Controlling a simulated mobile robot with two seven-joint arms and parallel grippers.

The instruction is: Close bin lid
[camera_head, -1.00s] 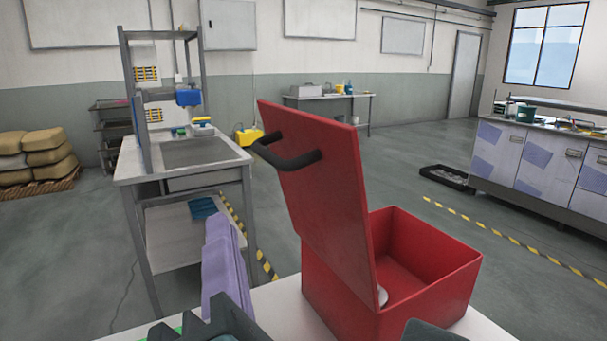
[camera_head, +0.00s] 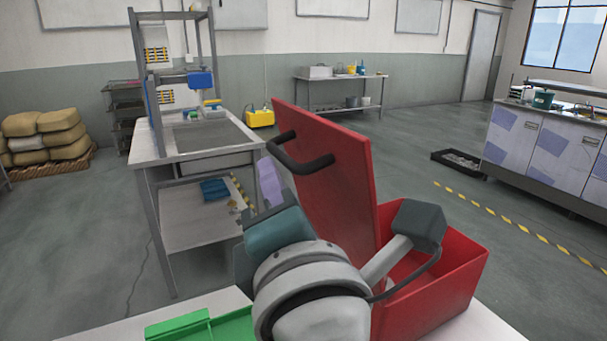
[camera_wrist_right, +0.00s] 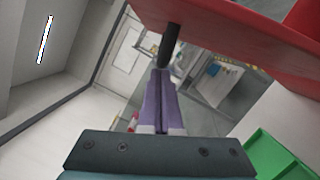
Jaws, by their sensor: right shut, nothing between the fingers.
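The red bin (camera_head: 455,280) stands on the white table at lower right. Its red lid (camera_head: 345,190) is open and stands steeply upright on the bin's left side. A black bar handle (camera_head: 308,165) is on the lid's left-facing side. My right gripper (camera_head: 267,165) has purple fingers, shut and empty, just left of the lid and below the handle in the picture. In the right wrist view the fingertips (camera_wrist_right: 160,76) point at the black handle (camera_wrist_right: 169,42), close to its end; I cannot tell if they touch. My wrist hides the lid's lower part and much of the bin. My left gripper is not in view.
A green tray (camera_head: 228,328) lies on the white table (camera_head: 130,325) at the front, left of the bin. Open floor lies to the right.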

